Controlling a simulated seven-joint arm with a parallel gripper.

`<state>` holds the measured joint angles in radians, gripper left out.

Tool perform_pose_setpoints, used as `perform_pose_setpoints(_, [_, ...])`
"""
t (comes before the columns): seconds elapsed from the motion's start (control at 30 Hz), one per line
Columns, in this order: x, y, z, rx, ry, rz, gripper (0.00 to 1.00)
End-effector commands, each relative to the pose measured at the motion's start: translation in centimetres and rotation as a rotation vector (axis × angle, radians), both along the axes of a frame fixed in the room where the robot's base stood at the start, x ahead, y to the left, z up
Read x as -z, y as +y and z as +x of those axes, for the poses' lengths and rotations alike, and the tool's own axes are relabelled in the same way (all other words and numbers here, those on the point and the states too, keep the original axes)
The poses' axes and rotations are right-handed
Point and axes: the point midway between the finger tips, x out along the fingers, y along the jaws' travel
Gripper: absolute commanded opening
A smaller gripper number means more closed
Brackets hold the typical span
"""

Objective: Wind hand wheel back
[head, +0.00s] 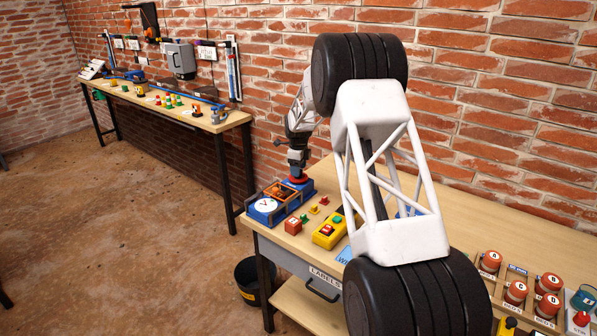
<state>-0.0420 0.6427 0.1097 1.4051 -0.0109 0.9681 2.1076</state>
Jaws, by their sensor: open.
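A blue test rig (268,217) with a round white dial (265,205) stands at the left end of the near bench. A red part that looks like the hand wheel (298,180) sits at the rig's back right. My gripper (296,172) points down right over this red part. Its jaws are open, with the fingertips at or just above the red part. At this size I cannot tell whether they touch it or stand around it.
Red round weights (516,292) stand at the far right. The brick wall is close behind. A black bin (250,280) stands on the floor.

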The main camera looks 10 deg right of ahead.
Motion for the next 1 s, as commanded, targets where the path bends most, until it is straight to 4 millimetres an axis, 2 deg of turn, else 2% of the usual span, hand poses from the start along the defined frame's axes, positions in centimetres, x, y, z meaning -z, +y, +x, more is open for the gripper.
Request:
perform_pose_setpoints(0.2, [1.26,-0.02,0.02,0.0,0.001,0.0,0.61])
perform_pose_setpoints(0.5, [1.38,-0.02,0.01,0.0,0.001,0.0,0.61])
perform_pose_setpoints(0.57, [1.38,-0.02,0.02,0.0,0.001,0.0,0.53])
perform_pose_setpoints(0.83, [1.37,-0.01,0.01,0.0,0.0,0.0,0.12])
perform_pose_setpoints(1.0, [1.37,-0.02,0.01,-0.005,0.001,0.0,0.12])
